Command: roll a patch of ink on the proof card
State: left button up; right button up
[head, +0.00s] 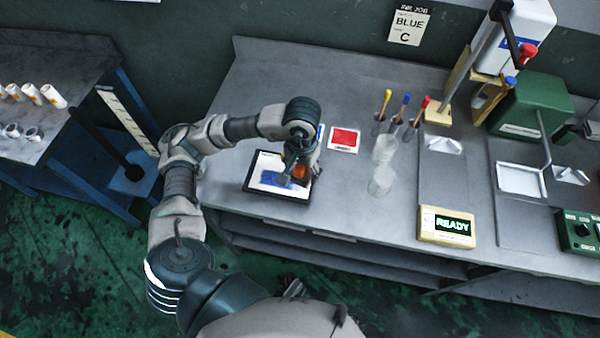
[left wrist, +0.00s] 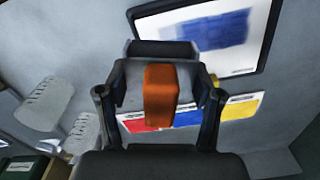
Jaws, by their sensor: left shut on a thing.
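The proof card (head: 268,160) is a white sheet in a black frame, lying on the bench in the head view. A blue patch (head: 270,181) shows on it, and this patch also shows in the left wrist view (left wrist: 210,35). My left gripper (head: 299,172) is over the card's right part, shut on an orange handle (left wrist: 160,95). A dark bar (left wrist: 160,48) lies beyond the handle and looks like the roller. Whether the roller touches the card cannot be told. My right gripper is not in view.
A red swatch card (head: 344,138) lies right of the proof card; blue and yellow swatches show in the left wrist view. Clear cups (head: 381,180), coloured sticks (head: 405,105) and a READY display (head: 447,226) stand further right. A wall sign (head: 409,24) reads BLUE C.

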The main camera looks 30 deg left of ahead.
pick_arm(q)
jog(key=shift+a+r, duration=0.1)
jog(key=shift+r, duration=0.25)
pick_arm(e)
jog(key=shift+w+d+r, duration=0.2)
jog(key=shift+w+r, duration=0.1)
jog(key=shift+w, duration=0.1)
pick_arm(q)
jog(key=shift+r, duration=0.2)
jog(key=shift+r+p, duration=0.9)
jog(key=shift+r, duration=0.5)
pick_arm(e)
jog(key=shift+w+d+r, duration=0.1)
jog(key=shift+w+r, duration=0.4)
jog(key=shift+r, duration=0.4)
pick_arm(q)
jog(key=shift+r, duration=0.1)
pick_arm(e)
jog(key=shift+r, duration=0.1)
